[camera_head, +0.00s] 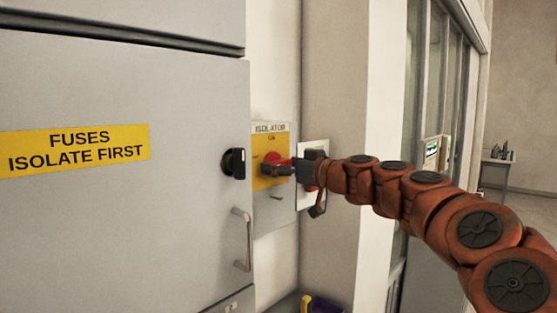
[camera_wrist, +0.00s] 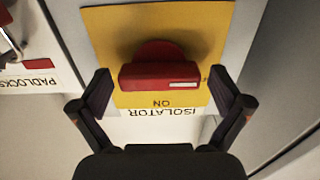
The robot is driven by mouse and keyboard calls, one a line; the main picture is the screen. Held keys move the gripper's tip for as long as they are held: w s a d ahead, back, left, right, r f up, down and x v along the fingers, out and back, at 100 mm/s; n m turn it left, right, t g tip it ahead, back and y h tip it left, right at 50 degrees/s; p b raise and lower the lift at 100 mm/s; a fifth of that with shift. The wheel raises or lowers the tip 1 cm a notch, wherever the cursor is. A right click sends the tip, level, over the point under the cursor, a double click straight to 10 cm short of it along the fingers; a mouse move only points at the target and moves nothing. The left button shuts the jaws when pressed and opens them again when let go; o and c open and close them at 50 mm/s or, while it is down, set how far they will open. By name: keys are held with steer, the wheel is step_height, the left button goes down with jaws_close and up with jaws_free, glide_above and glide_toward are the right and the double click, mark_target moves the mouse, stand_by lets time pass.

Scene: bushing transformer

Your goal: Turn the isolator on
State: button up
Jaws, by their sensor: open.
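The isolator is a red rotary handle (camera_head: 272,156) on a yellow plate (camera_head: 261,182), under an "ISOLATOR" label on a grey box. In the wrist view the picture is upside down; the red handle (camera_wrist: 150,77) lies level, its white mark at the right end. The word "ON" shows on the yellow plate (camera_wrist: 115,25) just below the handle there. My gripper (camera_wrist: 161,84) is open, one finger at each side of the handle, with gaps to both ends. In the head view my gripper (camera_head: 284,170) is in front of the handle and partly hides it.
A grey cabinet (camera_head: 120,220) with a yellow "FUSES ISOLATE FIRST" sign (camera_head: 75,147), black knob (camera_head: 233,163) and bar handle (camera_head: 242,239) stands left. A white padlocks board (camera_wrist: 35,83) is beside the isolator. A windowed partition (camera_head: 437,70) stands right, behind my arm.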

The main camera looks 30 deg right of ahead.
steer(key=shift+w+a, duration=0.1)
steer(key=shift+w, duration=0.35)
steer(key=c, duration=1)
steer(key=shift+c, duration=0.2)
